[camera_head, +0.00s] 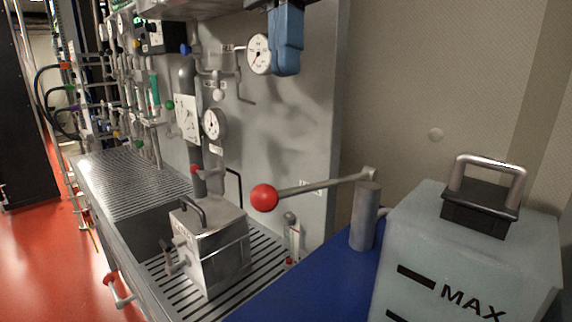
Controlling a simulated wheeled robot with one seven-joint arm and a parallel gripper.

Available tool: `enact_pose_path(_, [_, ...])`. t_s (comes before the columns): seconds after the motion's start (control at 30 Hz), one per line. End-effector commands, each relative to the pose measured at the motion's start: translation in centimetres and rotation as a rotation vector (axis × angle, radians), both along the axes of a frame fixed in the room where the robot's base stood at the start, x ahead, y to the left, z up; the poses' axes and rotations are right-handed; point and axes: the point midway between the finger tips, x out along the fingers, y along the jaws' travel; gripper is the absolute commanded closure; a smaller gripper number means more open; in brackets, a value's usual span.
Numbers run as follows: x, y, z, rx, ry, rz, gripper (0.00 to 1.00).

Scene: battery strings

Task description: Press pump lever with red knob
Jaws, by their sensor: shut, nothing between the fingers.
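The pump lever (322,184) is a thin metal rod with a round red knob (264,198) on its left end. The rod runs slightly upward to the right, to a pivot on top of a grey metal cylinder (365,218). The knob hangs in the open in front of the grey panel, right of the metal box. Nothing is seen touching the knob or the rod. My gripper does not show in this view.
A metal box with a dark handle (212,250) stands on the slotted grating. A translucent tank marked MAX (470,265) with a metal handle fills the lower right. Gauges, pipes and valves line the panel. A blue part (288,40) hangs at the top. Red floor lies left.

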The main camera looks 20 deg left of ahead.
Motion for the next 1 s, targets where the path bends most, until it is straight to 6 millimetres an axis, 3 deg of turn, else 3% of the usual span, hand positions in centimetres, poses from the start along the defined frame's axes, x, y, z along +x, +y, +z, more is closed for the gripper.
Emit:
enact_pose_path(0.03, [-0.1,-0.2,-1.3,0.0,0.002,0.001,1.0])
enact_pose_path(0.6, [-2.7,-1.4,-10.3,0.001,0.001,0.001,1.0])
enact_pose_path(0.8, [-3.2,-1.6,-12.0,0.001,0.0,-0.001,1.0])
enact_pose_path(1.0, [-3.3,-1.6,-12.4,0.0,-0.001,-0.001,1.0])
